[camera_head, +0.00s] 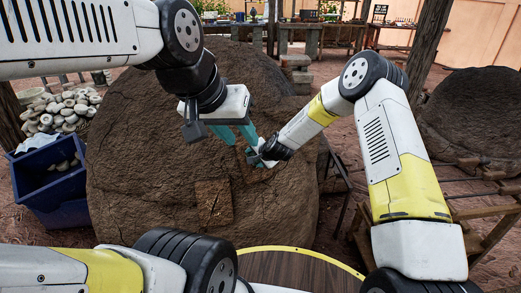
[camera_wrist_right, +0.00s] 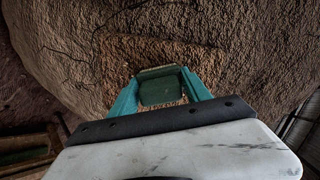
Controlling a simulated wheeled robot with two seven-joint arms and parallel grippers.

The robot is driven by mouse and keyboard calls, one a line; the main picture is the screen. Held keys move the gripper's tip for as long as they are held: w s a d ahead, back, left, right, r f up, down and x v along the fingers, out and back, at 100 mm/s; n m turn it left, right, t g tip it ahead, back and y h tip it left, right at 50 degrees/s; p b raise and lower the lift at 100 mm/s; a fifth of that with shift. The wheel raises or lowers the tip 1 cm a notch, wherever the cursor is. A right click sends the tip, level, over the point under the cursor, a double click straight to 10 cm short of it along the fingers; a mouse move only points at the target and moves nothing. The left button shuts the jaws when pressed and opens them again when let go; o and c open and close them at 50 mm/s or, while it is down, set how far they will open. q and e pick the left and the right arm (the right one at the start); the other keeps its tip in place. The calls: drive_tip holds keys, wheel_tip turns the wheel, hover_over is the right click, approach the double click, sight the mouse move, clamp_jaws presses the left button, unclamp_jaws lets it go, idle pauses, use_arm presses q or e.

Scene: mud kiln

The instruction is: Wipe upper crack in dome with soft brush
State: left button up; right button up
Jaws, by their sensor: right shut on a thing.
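The large brown mud dome (camera_head: 140,150) fills the middle of the head view. Its rough surface also fills the right wrist view (camera_wrist_right: 230,50). A lower cracked patch (camera_head: 213,203) shows on it, and an upper patch (camera_head: 252,172) is partly hidden by my right gripper (camera_head: 262,160). In the right wrist view, my right gripper (camera_wrist_right: 160,95) is shut on a dark green piece, apparently the soft brush (camera_wrist_right: 162,90), in front of the dome. Whether it touches is unclear. My left gripper (camera_head: 238,138) is open and empty, its two teal fingers apart, just left of the right gripper.
A blue bin (camera_head: 50,190) and a pile of pale stones (camera_head: 62,110) stand at the left. A second dark mound (camera_head: 475,115) is at the right, with a wooden frame (camera_head: 485,220) before it. Tables (camera_head: 340,35) stand at the back. My two arms are close together over the dome.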

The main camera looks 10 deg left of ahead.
drive_tip(key=shift+w+d, duration=0.9)
drive_tip(key=shift+d, duration=0.2)
drive_tip(key=shift+w+d, duration=0.9)
drive_tip(key=shift+d, duration=0.2)
drive_tip(key=shift+w+a+r, duration=0.5)
drive_tip(key=shift+r, duration=0.2)
drive_tip(key=shift+s+a, duration=1.25)
drive_tip(key=shift+a, duration=0.2)
drive_tip(key=shift+s+a, duration=1.25)
drive_tip(key=shift+a, duration=0.2)
drive_tip(key=shift+w+a+r, duration=0.25)
drive_tip(key=shift+a+r, duration=0.1)
drive_tip(key=shift+r, duration=0.1)
drive_tip(key=shift+w+r, duration=0.25)
drive_tip(key=shift+w+d, duration=0.6)
drive_tip(key=shift+d, duration=0.2)
drive_tip(key=shift+w+d, duration=0.6)
drive_tip(key=shift+d, duration=0.15)
drive_tip(key=shift+w+d, duration=1.25)
drive_tip(key=shift+d, duration=0.1)
